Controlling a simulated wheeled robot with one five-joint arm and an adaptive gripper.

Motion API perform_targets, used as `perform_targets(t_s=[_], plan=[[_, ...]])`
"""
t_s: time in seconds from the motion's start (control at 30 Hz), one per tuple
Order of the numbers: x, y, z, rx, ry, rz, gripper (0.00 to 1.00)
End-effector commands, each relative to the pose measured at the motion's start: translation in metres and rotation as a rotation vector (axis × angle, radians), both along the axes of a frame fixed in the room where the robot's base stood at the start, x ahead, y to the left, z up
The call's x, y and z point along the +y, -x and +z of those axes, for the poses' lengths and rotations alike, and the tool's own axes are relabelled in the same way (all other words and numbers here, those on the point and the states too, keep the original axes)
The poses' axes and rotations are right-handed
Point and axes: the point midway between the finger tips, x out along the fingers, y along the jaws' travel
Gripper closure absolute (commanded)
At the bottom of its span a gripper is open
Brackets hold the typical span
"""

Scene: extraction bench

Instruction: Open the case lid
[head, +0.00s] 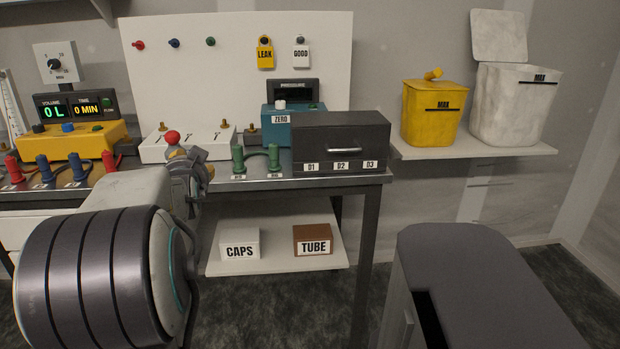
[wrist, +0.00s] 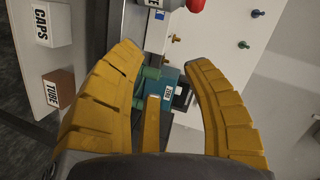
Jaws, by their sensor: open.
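The case (head: 340,138) is a dark grey box on the right end of the bench in the head view. A silver handle (head: 345,149) and labels D1, D2 and D3 are on its front. Its lid looks shut.
Green posts (head: 256,158) stand just left of the case, with a teal ZERO gauge (head: 290,117) behind. A red-topped knob (head: 172,137) is near my wrist. CAPS (head: 240,243) and TUBE (head: 313,240) boxes sit on the lower shelf. Yellow (head: 430,115) and white (head: 512,105) bins stand right.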

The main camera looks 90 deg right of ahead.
Motion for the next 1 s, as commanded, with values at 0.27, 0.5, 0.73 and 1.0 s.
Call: perform_targets(t_s=[0.27, 0.5, 0.73, 1.0], plan=[[-0.087, 0.190, -0.033, -0.339, 0.225, -0.388, 0.55], [-0.096, 0.290, -0.039, -0.486, 0.376, -0.527, 0.55], [-0.098, 0.322, -0.039, -0.529, 0.427, -0.562, 0.55], [-0.119, 0.328, -0.035, -0.531, 0.430, -0.562, 0.55]])
